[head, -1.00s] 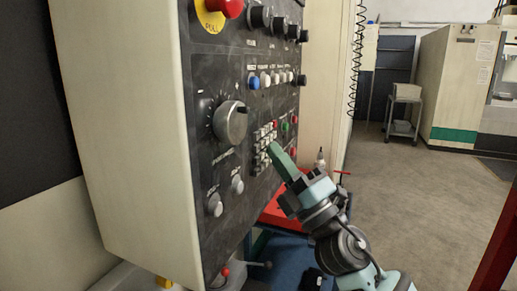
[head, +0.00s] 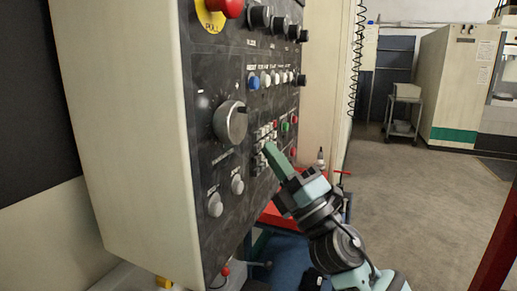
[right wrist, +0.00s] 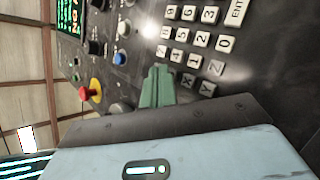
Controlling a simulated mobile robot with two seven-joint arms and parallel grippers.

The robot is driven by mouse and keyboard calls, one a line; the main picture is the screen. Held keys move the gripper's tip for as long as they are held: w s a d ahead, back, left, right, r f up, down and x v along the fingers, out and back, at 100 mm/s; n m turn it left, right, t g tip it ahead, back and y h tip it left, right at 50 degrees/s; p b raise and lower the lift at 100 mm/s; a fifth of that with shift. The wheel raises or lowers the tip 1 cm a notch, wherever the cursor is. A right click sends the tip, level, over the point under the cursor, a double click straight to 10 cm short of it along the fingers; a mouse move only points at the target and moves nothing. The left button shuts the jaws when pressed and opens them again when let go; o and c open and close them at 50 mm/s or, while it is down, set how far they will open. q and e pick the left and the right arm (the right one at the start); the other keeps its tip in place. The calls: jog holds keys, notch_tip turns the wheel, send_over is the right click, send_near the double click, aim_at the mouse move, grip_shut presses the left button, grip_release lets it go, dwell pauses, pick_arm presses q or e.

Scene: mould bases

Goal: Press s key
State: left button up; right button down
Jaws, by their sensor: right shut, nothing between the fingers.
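A dark control panel (head: 225,175) carries a small keypad (head: 264,131) of pale keys. In the right wrist view the keypad (right wrist: 195,40) shows digit keys, an ENTER key and letter keys such as X, Y and Z. I cannot make out an S key; some keys may be hidden behind my fingers. My right gripper (head: 268,147) is shut and empty, its green fingers pointing at the lower part of the keypad. The closed fingertips (right wrist: 157,72) also show in the right wrist view, beside the keys. I cannot tell whether they touch the panel. My left gripper is not in view.
A large grey dial (head: 230,122) and two small knobs (head: 215,205) sit left of the keypad. A red emergency button (head: 231,8) is at the top. A red tray (head: 272,215) lies below the panel. Open floor (head: 430,200) is at the right.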

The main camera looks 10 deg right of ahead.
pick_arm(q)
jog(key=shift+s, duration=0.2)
pick_arm(e)
jog(key=shift+w+a, duration=0.2)
jog(key=shift+a, duration=0.1)
dwell(0.6)
dwell(0.3)
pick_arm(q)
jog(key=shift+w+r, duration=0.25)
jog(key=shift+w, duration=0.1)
pick_arm(e)
jog(key=shift+s+d, duration=0.45)
jog(key=shift+d, duration=0.2)
pick_arm(q)
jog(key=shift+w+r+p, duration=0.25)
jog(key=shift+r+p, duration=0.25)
jog(key=shift+p, duration=0.05)
pick_arm(e)
jog(key=s+d, duration=0.2)
jog(key=d, duration=0.2)
jog(key=shift+s+d, duration=0.1)
jog(key=shift+s, duration=0.3)
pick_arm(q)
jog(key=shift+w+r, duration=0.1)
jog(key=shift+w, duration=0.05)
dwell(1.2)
